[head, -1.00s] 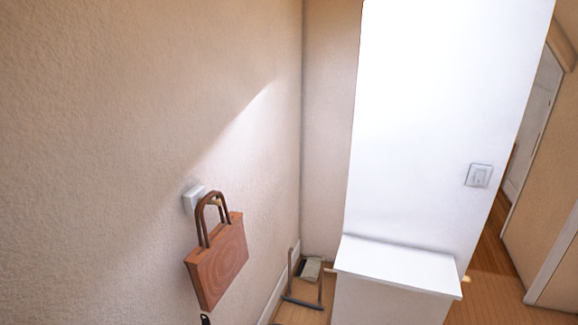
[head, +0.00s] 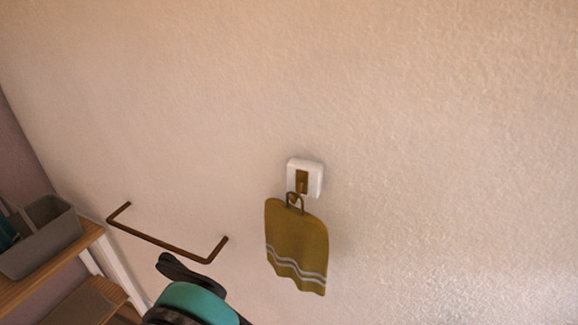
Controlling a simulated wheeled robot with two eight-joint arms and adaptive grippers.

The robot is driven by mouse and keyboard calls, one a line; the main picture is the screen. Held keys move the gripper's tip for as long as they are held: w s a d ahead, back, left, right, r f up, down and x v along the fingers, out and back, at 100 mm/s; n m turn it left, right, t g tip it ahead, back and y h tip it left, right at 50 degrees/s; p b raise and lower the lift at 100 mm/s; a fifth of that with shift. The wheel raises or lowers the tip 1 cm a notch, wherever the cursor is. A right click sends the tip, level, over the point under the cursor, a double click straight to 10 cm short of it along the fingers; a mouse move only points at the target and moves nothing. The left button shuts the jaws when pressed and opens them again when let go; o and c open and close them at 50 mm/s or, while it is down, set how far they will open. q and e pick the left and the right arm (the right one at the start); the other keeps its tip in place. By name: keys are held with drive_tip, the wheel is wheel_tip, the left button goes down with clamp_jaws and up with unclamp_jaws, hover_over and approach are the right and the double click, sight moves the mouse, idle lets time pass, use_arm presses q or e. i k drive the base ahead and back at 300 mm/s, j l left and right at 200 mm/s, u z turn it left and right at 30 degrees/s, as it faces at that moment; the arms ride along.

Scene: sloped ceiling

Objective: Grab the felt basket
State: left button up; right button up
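A grey open-topped basket (head: 42,240) stands on a wooden shelf at the left edge of the head view. It looks like the felt basket, but I cannot confirm its material. Something teal and dark is inside it, partly cut off by the picture edge.
A bronze bar (head: 165,245) projects from the wall right of the shelf (head: 50,268). An olive cloth (head: 297,245) hangs from a white wall hook (head: 305,178). A teal and black rounded shape (head: 190,302), unclear what, rises at the bottom.

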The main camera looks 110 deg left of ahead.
sight(49, 223)
drive_tip(key=u, duration=2.65)
drive_tip(key=k+u, duration=0.1)
drive_tip(key=u, duration=2.6)
drive_tip(key=i+j+z, duration=0.1)
drive_tip(key=z, duration=0.8)
drive_tip(key=i+j+z, duration=0.3)
drive_tip(key=j, duration=0.25)
drive_tip(key=i+j+z, duration=0.35)
drive_tip(key=j, duration=0.3)
drive_tip(key=i+j+z, duration=0.15)
drive_tip(key=j, duration=0.2)
